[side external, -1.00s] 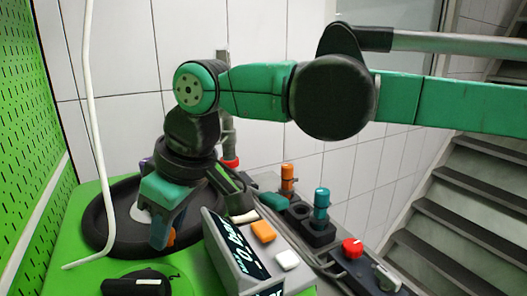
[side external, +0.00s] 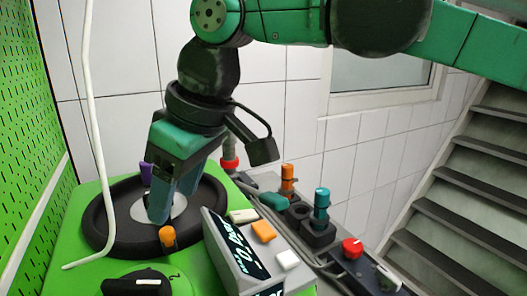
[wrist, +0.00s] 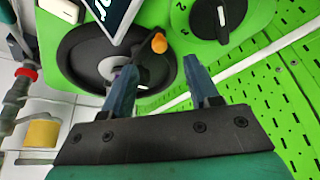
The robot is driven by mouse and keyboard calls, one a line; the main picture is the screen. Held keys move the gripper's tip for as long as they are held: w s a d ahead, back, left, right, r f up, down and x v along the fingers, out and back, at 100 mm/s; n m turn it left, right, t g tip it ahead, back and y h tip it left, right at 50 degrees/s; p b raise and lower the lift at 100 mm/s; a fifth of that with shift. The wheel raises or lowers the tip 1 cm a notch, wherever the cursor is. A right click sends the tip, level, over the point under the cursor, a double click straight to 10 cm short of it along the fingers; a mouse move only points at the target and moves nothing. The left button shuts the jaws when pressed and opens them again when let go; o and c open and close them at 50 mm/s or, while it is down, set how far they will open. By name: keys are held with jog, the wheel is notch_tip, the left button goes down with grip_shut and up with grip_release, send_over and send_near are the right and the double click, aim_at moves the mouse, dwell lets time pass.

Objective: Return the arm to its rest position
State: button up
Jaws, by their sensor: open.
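My gripper (side external: 173,196) points down over the large black ring-shaped part (side external: 98,226) on the green bench top. In the wrist view my gripper (wrist: 158,78) has its two blue fingers apart with nothing between them. The black ring (wrist: 72,52) lies beyond the left finger there. My arm reaches in from the upper right, with its wrist bent downward. Whether the fingertips touch anything below is hard to tell.
A grey box with a display (side external: 236,250) stands right of the ring, with orange (side external: 263,231) and white (side external: 287,260) buttons. A black knob (side external: 138,283) is in front. Several valves and a red knob (side external: 352,247) stand to the right. A green perforated panel (side external: 35,130) borders the left.

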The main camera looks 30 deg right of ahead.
jog(key=shift+r, duration=0.1)
jog(key=d+f+m+t+h, duration=0.15)
jog(key=d+f+m, duration=0.25)
jog(key=d, duration=1)
jog(key=s+d+f+m+t+h, duration=0.1)
jog(key=s+d+f+m, duration=0.1)
jog(key=d+f, duration=0.2)
jog(key=s+d+f+m+t, duration=0.1)
jog(key=s+d+f+m, duration=0.2)
jog(key=d, duration=0.6)
jog(key=shift+s+d+f+h, duration=0.15)
jog(key=shift+s+f+h, duration=0.15)
jog(key=shift+f, duration=0.65)
jog(key=shift+o, duration=0.2)
jog(key=shift+t, duration=0.25)
